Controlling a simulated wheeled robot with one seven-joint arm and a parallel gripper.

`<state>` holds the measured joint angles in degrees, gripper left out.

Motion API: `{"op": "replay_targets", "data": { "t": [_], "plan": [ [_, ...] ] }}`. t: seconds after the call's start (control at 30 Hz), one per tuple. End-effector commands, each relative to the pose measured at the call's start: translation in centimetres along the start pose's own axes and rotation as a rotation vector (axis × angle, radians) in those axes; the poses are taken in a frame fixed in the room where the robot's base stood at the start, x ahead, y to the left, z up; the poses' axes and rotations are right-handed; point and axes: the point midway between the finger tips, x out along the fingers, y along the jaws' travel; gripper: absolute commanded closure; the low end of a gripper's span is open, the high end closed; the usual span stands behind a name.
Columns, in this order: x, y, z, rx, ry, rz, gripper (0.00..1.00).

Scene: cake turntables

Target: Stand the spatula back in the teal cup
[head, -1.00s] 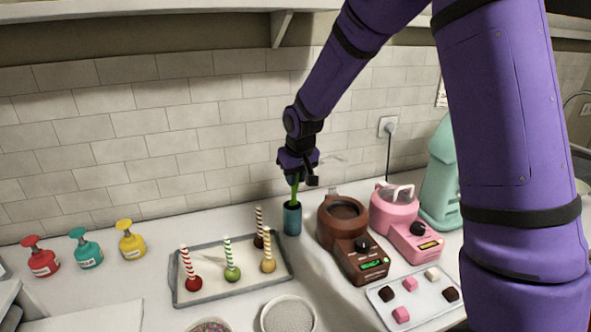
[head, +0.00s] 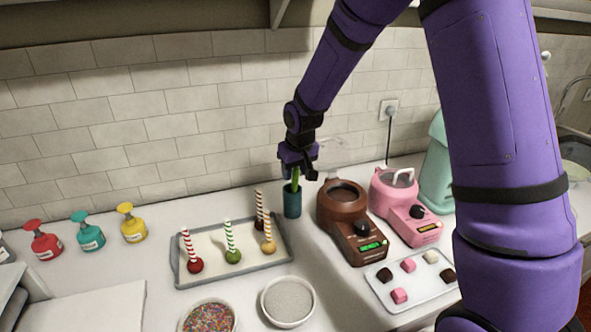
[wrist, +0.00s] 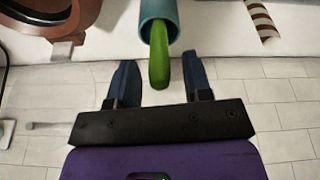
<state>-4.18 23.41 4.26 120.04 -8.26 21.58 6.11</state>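The teal cup (head: 292,202) stands upright on the counter against the tiled wall, between the tray of apples and the brown melter. The green spatula (wrist: 158,62) is in the cup, with its green end sticking out of the mouth. The cup (wrist: 158,14) also shows at the top of the wrist view. My gripper (wrist: 160,80) is open, with its two fingers apart on either side of the spatula's green end and gaps visible on both sides. In the head view my gripper (head: 297,170) is just above the cup. The spatula's other end is hidden inside the cup.
A brown melter (head: 345,205) and a pink melter (head: 392,200) stand close right of the cup. A grey tray (head: 230,279) with striped-stick apples lies to the left. Bowls (head: 287,300) sit in front. Pump bottles (head: 88,236) stand further left.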

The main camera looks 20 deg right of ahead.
Motion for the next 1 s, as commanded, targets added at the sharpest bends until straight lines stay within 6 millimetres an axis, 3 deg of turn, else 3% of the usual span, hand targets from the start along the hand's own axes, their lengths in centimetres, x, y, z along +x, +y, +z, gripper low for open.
{"op": "replay_targets", "data": {
  "t": [0.37, 0.57, 0.8, 1.0],
  "plan": [
    [-0.4, 0.0, 0.0, 0.000, 0.001, 0.000, 0.49],
    [-3.2, 0.0, -0.1, 0.000, 0.004, 0.000, 0.49],
    [-7.7, 0.0, -0.1, 0.001, 0.004, 0.001, 0.49],
    [-10.1, 0.0, -0.1, 0.000, 0.002, 0.000, 0.49]
  ]
}}
